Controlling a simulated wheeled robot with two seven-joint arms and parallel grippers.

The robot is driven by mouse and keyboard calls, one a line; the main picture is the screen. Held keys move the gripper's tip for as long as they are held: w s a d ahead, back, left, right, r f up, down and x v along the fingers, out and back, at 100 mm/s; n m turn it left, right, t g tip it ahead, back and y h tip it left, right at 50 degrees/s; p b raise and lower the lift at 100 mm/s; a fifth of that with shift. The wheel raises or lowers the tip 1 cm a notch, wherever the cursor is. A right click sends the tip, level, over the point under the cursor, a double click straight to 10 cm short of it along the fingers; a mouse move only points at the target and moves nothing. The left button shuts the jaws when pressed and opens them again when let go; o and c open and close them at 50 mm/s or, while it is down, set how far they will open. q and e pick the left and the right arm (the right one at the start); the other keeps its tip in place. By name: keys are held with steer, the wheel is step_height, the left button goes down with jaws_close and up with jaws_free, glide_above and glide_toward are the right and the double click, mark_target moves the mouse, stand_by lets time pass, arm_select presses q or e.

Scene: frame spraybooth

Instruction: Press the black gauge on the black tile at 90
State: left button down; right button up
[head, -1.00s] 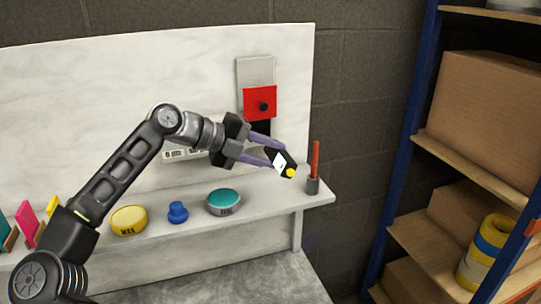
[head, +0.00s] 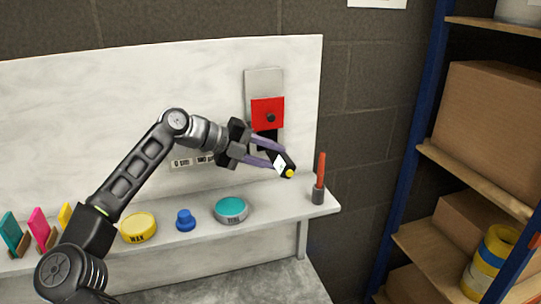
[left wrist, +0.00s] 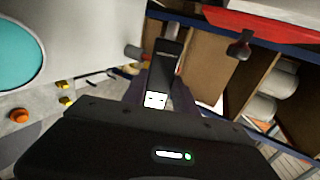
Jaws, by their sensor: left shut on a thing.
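My left gripper (head: 262,153) is shut on the black gauge (head: 289,160), which has a white display face and a yellow end. The gauge is held tilted in the air above the shelf, in front of the panel. In the left wrist view the gauge (left wrist: 164,68) shows between the fingers, its white display toward the camera. A dark patch (head: 275,133) under the red plate (head: 267,113) may be the black tile; the gripper hides much of it. White labels (head: 181,163) sit on the panel beside the arm, one partly covered. My right gripper is not in view.
On the shelf stand a yellow tin (head: 139,228), a blue knobbed piece (head: 185,220), a teal tin (head: 231,209) and a red stick in a grey holder (head: 319,180). Coloured cards (head: 44,231) stand at left. A blue rack with boxes (head: 495,115) is at right.

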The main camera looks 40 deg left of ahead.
mark_target(284, 170)
arm_select(q)
steer(key=shift+b, duration=0.3)
steer(key=shift+w+a+r+p, duration=0.1)
steer(key=shift+w+a+p, duration=0.25)
steer(key=shift+a, duration=0.1)
stand_by(1.2)
steer(key=shift+s+d, duration=0.1)
stand_by(0.7)
steer(key=shift+s+d+f+b, duration=0.25)
steer(key=shift+s+d+b, duration=0.3)
steer(key=shift+b, duration=0.65)
steer(key=s+d+b, duration=0.1)
steer(key=d+b, duration=0.1)
steer(key=b, duration=0.1)
steer(key=s+d+b, duration=0.1)
steer(key=d, duration=0.1)
steer(key=shift+s+b, duration=0.3)
steer(key=shift+b, duration=0.1)
steer(key=shift+s+d+r+b, duration=0.15)
steer(key=shift+s+d+b, duration=0.2)
steer(key=shift+d+b, duration=0.25)
steer(key=shift+d+r, duration=0.1)
